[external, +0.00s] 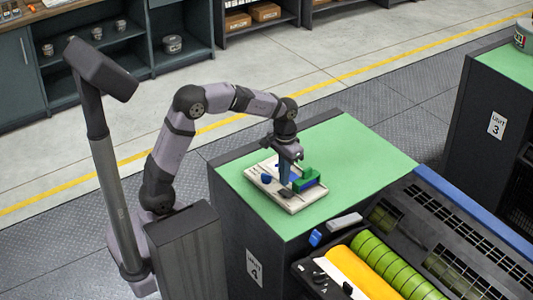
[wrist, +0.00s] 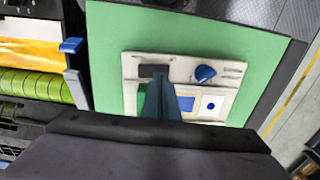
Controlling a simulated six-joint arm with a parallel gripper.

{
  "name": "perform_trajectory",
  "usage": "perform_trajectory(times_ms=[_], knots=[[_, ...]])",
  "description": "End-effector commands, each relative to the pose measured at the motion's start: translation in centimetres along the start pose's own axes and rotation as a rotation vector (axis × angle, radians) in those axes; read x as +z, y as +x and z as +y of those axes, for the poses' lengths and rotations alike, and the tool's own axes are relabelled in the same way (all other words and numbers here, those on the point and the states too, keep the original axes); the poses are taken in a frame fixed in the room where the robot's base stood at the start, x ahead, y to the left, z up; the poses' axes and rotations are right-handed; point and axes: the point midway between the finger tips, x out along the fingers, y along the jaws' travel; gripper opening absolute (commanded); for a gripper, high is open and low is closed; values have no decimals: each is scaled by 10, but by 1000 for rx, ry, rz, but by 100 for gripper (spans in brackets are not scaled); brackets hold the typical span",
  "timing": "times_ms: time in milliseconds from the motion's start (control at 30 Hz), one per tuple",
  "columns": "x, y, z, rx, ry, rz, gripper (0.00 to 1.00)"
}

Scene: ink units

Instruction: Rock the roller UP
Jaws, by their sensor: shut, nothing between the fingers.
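A pale control panel (external: 292,204) lies on the green top of unit 4; it also shows in the wrist view (wrist: 133,98). It carries a blue knob (external: 266,179), also in the wrist view (wrist: 204,74), a dark block (wrist: 153,71), a small blue button (wrist: 211,106) and a green part (external: 308,175). No label shows which control is the roller rocker. My gripper (external: 285,183) points down over the middle of the panel, shut and empty. In the wrist view its fingers (wrist: 160,80) end close to the dark block and hide part of the panel; contact cannot be told.
The green top (external: 360,150) around the panel is clear. A yellow roller (external: 362,274) and a green ringed roller (external: 392,265) lie in the machine at the front right, beside a blue lever (external: 315,238). Unit 3 (external: 480,120) stands at the right.

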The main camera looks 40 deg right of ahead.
Motion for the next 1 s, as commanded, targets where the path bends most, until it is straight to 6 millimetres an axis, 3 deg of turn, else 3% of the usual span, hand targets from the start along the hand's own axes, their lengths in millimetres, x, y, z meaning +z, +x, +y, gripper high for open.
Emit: perform_trajectory(times_ms=[433, 1000], knots=[[0, -36, 0, 0, 0, 1, 0], [0, -38, 0, 0, 0, 1, 0]])
